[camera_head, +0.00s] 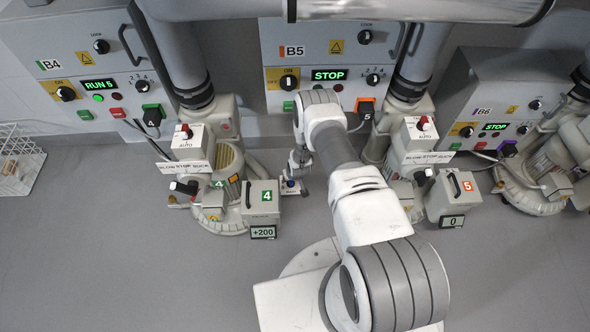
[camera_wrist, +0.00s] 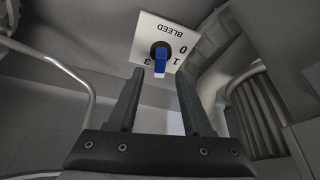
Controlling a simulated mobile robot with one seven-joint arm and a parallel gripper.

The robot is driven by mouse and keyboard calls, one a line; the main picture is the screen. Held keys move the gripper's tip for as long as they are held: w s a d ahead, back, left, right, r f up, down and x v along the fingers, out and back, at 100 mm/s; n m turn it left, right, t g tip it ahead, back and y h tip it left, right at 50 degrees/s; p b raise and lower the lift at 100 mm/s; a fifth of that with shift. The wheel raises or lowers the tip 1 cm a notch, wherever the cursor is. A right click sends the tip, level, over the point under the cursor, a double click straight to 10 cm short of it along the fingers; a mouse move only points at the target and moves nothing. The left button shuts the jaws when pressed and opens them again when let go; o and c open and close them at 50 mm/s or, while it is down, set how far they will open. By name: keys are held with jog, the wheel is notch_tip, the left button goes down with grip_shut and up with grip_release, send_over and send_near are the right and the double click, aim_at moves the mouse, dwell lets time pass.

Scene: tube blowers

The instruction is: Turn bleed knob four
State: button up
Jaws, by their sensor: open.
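The bleed knob (camera_wrist: 160,62) is blue on a dark round base, on a white plate (camera_wrist: 175,30) marked BLEED with the numbers 0, 1 and 3 readable upside down. My gripper (camera_wrist: 158,80) is open, its two dark fingers pointing at the plate. The knob shows in line with the gap between the fingertips; I cannot tell whether it is between them in depth. Nothing is held. In the head view my gripper (camera_head: 300,160) is small and partly hidden by my arm, just right of blower four (camera_head: 262,196), which has a green 4 label and a +200 display.
Cabinet B4 (camera_head: 80,70) shows RUN 5 and cabinet B5 (camera_head: 320,50) shows STOP. Blower five (camera_head: 453,195) stands to the right of my arm. A curved metal tube (camera_wrist: 75,70) and a ribbed grey housing (camera_wrist: 258,120) flank my gripper. Open floor (camera_head: 110,260) lies at front left.

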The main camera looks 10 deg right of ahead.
jog(key=p+v, duration=0.5)
jog(key=v, duration=0.8)
jog(key=shift+r, duration=0.4)
jog(key=shift+s, duration=0.15)
